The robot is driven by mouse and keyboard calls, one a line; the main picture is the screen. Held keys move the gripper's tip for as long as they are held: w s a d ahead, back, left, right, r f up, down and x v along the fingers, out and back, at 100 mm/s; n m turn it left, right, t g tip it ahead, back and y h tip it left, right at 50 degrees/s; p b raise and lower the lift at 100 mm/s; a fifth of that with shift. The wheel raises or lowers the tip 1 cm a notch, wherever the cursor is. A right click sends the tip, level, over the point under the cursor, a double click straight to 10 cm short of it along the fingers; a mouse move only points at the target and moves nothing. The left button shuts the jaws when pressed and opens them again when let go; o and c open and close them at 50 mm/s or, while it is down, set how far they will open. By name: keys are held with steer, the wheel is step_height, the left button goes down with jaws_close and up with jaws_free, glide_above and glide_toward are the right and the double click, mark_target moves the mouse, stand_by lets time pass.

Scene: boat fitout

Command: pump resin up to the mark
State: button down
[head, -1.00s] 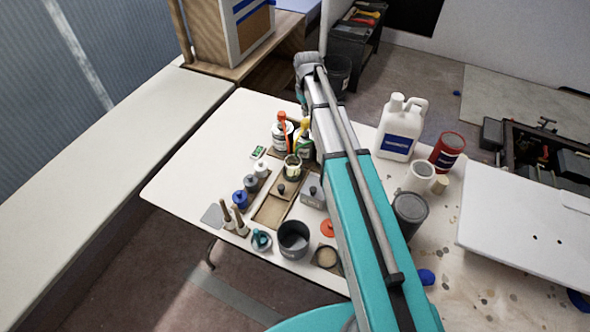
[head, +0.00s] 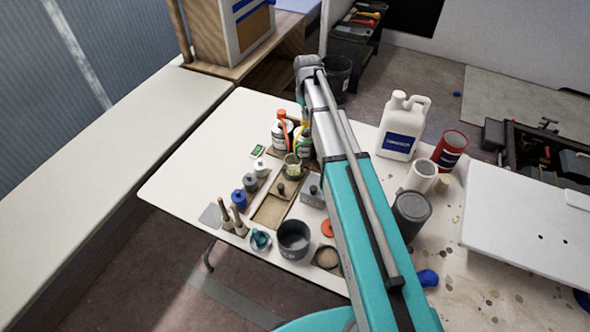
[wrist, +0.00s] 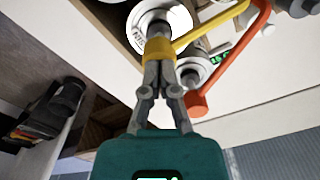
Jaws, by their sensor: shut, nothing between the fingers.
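My gripper (wrist: 162,66) is shut and empty. In the wrist view its fingertips are at the yellow pump head (wrist: 159,48), seeming to touch its top. The yellow pump stands on a round white bottle (wrist: 145,20). The orange pump (wrist: 197,104) is beside my gripper, on another bottle. My gripper is hidden in the head view.
Several small lidded pots (head: 250,182), brushes (head: 226,212) and a dark pot (head: 293,238) crowd the table. A white jug (head: 402,128) and red can (head: 449,149) stand right of my arm. The table's left end is clear.

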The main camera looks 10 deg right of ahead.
steer(key=shift+f+b, duration=1.15)
steer(key=shift+f, duration=0.05)
steer(key=shift+r, duration=0.2)
steer(key=shift+r+p, duration=2.35)
steer(key=shift+p, duration=0.25)
steer(key=shift+r+p, duration=1.5)
steer(key=shift+r, duration=0.05)
